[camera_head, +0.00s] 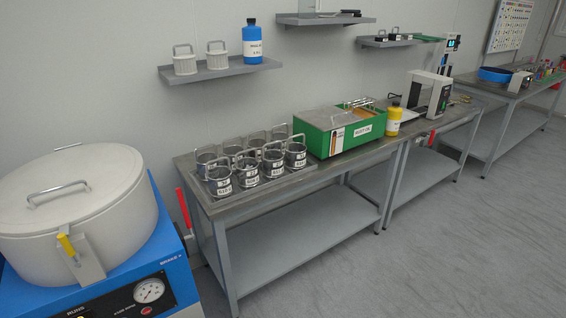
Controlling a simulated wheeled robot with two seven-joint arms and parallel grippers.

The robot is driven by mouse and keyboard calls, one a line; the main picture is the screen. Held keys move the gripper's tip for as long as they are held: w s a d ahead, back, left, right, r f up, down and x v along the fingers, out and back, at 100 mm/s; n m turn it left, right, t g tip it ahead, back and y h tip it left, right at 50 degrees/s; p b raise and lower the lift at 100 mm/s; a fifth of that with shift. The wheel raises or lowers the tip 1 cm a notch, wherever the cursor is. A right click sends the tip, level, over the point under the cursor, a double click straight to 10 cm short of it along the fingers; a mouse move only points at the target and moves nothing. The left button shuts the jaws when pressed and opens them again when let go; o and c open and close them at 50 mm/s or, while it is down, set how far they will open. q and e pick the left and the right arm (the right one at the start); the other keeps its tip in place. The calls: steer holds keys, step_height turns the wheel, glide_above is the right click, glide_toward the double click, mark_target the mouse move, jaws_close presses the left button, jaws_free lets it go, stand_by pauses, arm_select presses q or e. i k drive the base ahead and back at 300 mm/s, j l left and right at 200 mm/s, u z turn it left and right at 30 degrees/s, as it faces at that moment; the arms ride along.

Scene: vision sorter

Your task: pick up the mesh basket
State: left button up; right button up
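Several mesh baskets with wire handles and white labels stand upright in two rows on a tray at the left end of a metal bench. A front-row mesh basket (220,181) is nearest the bench's left corner, and another front mesh basket (296,155) is at the row's right end. The back row is partly hidden by the front row. I cannot tell which one basket is meant. Neither of my grippers is in view.
A white lidded drum (75,205) on a blue machine stands at left. A green box (345,132) and a yellow bottle (394,120) are right of the baskets. A wall shelf (220,70) holds two white containers and a blue bottle (252,42). The floor (430,250) in front is clear.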

mark_target(219, 175)
steer(key=i+u, duration=0.1)
steer(key=u, duration=0.35)
steer(key=i+l+u, duration=0.1)
steer(key=u, duration=0.4)
steer(key=l+u, duration=0.15)
steer(key=u, duration=0.3)
steer(key=i+l+u, duration=0.1)
steer(key=u, duration=0.4)
